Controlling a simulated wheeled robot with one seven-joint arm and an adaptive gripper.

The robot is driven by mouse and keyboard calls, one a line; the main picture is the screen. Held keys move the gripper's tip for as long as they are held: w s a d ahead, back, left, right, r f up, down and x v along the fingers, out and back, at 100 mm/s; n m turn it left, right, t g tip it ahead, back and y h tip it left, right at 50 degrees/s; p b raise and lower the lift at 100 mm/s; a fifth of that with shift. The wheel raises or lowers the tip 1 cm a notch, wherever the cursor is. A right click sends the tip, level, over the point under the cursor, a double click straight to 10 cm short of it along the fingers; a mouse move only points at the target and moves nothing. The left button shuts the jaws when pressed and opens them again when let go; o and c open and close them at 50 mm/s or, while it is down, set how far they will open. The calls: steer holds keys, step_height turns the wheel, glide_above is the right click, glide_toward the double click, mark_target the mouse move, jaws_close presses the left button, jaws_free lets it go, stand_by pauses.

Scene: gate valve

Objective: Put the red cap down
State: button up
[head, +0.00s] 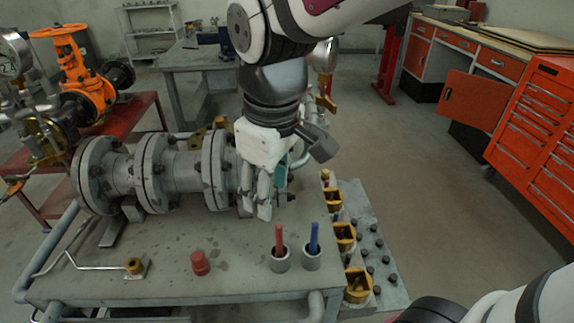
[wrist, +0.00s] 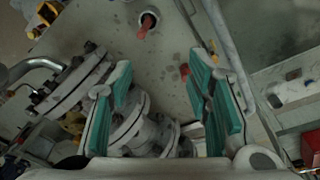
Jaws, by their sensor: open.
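The red cap (head: 200,262) stands on the grey bench top, left of two small grey cups, near the front edge. It also shows in the wrist view (wrist: 184,71), partly hidden by the right finger. My gripper (head: 268,205) is open, with its teal-padded fingers spread apart and nothing between them. It hangs over the bench beside the right end of the flanged pipe, behind and to the right of the cap, and apart from it. Both fingers show in the wrist view (wrist: 160,65).
A red rod (head: 279,236) and a blue rod (head: 314,234) stand in grey cups at the front. The grey flanged pipe (head: 182,172) lies along the back left. A metal handle (head: 95,263) lies at left. Yellow blocks (head: 345,236) line the right edge.

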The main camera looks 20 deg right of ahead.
steer(key=s+d+m, duration=0.3)
steer(key=s, duration=0.3)
steer(key=s+d+r+m+t, duration=0.1)
steer(key=s+d+m, duration=0.2)
steer(key=s, duration=0.3)
steer(key=shift+m, duration=0.7)
step_height(320, 180, up, 6)
steer(key=t+p, duration=0.1)
steer(key=p, duration=0.4)
steer(key=shift+r+t, duration=0.15)
steer(key=shift+t, duration=0.15)
